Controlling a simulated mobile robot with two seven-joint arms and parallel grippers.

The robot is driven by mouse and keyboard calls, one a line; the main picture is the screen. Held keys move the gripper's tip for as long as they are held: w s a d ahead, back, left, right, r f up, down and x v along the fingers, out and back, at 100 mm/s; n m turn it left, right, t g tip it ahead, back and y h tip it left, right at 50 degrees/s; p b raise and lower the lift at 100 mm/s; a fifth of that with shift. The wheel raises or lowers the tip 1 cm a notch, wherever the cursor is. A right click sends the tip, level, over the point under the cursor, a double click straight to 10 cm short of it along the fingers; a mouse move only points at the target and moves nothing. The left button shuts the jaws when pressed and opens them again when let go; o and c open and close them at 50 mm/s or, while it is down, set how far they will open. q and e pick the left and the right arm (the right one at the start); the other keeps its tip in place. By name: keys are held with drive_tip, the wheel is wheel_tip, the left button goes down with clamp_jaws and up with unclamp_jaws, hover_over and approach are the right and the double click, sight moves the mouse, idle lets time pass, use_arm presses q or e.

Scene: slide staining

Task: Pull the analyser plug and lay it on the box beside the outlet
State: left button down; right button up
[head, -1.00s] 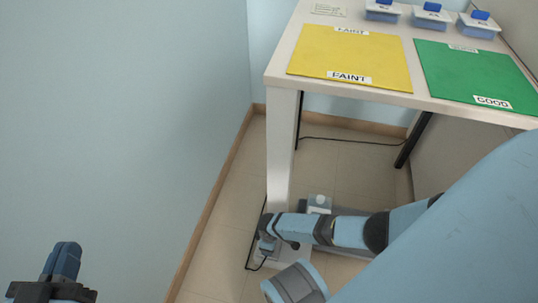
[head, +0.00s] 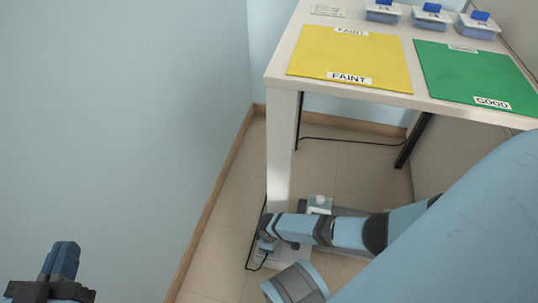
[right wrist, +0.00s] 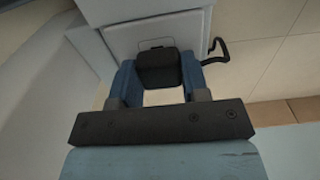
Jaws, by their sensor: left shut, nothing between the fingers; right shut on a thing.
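The black analyser plug (right wrist: 158,70) sits between the two blue fingers of my right gripper (right wrist: 160,82) in the right wrist view. The gripper is shut on it. A black cord (right wrist: 216,53) loops out to its right. Just beyond the plug is a white block-like surface (right wrist: 150,38); I cannot tell whether the plug touches it or is seated in it. In the head view my right gripper (head: 267,244) is low by the table leg, and the plug is mostly hidden there. My left gripper (head: 64,262) is shut and empty at lower left, far from the plug.
A white table (head: 345,92) with a yellow mat (head: 350,56) and a green mat (head: 475,75) stands above. Its leg (head: 281,150) is close to my right gripper. A small white piece (head: 319,204) shows behind my right arm. The blue wall (head: 120,120) is at left.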

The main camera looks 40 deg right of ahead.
drive_tip(key=shift+r+p, duration=2.95)
drive_tip(key=shift+r, duration=0.1)
